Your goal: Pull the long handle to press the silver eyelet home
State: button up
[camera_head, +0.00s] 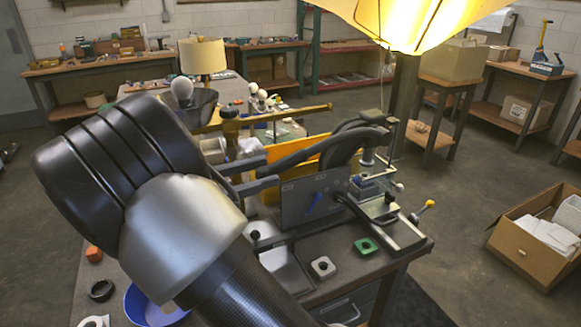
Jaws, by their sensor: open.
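A dark bench press (390,205) stands at the bench's right end. Its long black curved handle (322,147) runs from the press head leftward toward my gripper (272,172). My gripper is open, its two black fingers pointing right, one above the other in the picture. The handle's near end appears at or between the fingertips; I cannot tell whether they touch. My arm covers much of the left foreground.
A yellow-tipped lever (428,205) sticks out at right. A green block (366,247) and a pale block (323,267) lie on the bench front. A brass bar (280,116) and yellow panel (300,156) stand behind. A lit lampshade (415,25) hangs above.

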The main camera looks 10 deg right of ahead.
aim_at(290, 164)
jog(key=x, duration=0.7)
jog(key=shift+w+d+b, duration=0.1)
jog(key=shift+d+b, duration=0.25)
jog(key=shift+d, duration=0.05)
grip_shut()
